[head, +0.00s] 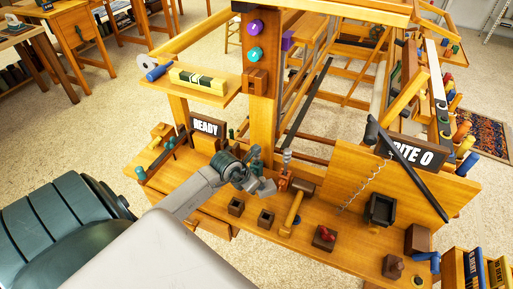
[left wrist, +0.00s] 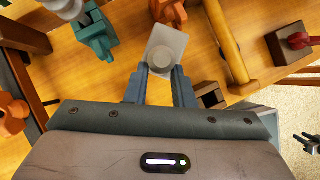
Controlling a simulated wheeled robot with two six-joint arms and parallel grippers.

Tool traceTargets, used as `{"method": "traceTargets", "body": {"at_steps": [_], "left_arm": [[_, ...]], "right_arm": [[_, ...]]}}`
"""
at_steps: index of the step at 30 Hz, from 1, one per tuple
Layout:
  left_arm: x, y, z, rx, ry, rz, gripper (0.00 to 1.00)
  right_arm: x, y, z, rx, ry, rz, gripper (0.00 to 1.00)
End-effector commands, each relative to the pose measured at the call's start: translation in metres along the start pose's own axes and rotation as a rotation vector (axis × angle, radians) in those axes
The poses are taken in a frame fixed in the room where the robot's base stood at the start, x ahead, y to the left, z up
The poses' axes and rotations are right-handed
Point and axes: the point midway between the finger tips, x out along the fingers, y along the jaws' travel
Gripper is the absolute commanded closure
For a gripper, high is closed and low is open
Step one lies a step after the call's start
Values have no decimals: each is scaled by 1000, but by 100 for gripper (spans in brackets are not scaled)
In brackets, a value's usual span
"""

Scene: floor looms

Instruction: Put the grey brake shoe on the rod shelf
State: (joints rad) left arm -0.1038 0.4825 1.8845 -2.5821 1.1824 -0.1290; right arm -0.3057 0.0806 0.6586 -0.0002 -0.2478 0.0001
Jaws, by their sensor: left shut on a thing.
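My left gripper (head: 262,184) is over the loom's lower bench, near its middle. In the left wrist view its two fingers (left wrist: 160,88) are closed on the grey brake shoe (left wrist: 166,42), a pale grey plate with a round boss. The shoe's lower edge is between the fingertips. In the head view the shoe is small and hard to tell from the gripper. A wooden shelf (head: 222,97) juts left from the loom post and seems to be the rod shelf. A small dark pronged shape at the right edge of the wrist view may be my right gripper; its state is unclear.
The loom post (head: 262,120) rises behind the gripper.

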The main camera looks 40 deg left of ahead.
Motion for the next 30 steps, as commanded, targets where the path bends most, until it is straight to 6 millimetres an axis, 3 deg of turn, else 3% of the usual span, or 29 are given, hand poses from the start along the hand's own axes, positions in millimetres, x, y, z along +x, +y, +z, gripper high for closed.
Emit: {"method": "traceTargets", "body": {"at_steps": [12, 23, 24, 27, 30], "left_arm": [[37, 0, -23, -1, 0, 0, 100], [42, 0, -26, 1, -1, 1, 100], [40, 0, -25, 1, -1, 1, 72], [40, 0, -25, 1, -1, 1, 56], [40, 0, -25, 1, -1, 1, 56]], "right_arm": [[-6, 0, 0, 0, 2, -1, 64], [-2, -1, 1, 0, 0, -1, 64], [-3, 0, 1, 0, -1, -1, 64], [-4, 0, 1, 0, -2, -1, 64], [-4, 0, 1, 0, -2, -1, 64]]}}
